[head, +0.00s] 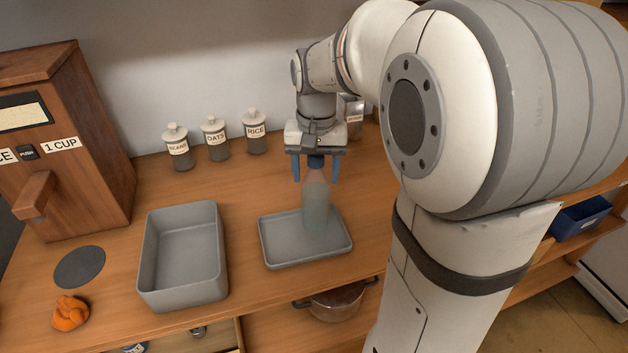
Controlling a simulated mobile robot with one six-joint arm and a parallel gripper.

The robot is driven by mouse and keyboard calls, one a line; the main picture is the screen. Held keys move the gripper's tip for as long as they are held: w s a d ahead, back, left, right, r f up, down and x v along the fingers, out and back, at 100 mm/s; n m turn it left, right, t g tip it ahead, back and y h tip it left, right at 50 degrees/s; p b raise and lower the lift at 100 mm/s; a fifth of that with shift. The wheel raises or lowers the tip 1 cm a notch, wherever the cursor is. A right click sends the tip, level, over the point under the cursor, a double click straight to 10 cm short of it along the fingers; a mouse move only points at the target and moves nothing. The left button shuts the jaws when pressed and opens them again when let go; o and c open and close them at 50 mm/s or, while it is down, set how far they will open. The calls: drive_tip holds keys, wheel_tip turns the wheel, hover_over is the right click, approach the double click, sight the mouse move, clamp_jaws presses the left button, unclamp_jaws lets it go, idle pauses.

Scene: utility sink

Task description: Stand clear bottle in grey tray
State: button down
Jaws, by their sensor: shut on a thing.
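The clear bottle (316,205) is upright over the shallow grey tray (275,262), towards its right side. Its lower end shows inside the tray's outline, but I cannot tell whether it touches the tray floor. My gripper (316,172) points down from above and is shut on the top of the bottle, with a blue finger on each side of its neck. The bottle's cap is partly hidden by the gripper.
A deep grey bin (183,255) stands left of the tray. Jars labelled beans (178,148), oats (215,139) and rice (255,132) line the wall. A wooden dispenser (65,140), dark disc (80,267) and orange cloth (70,313) are at the left.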

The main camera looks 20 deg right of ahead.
drive_tip(key=shift+f, duration=1.3)
drive_tip(key=shift+f, duration=0.2)
drive_tip(key=shift+c, duration=2.2)
unclamp_jaws()
drive_tip(key=shift+r, duration=0.1)
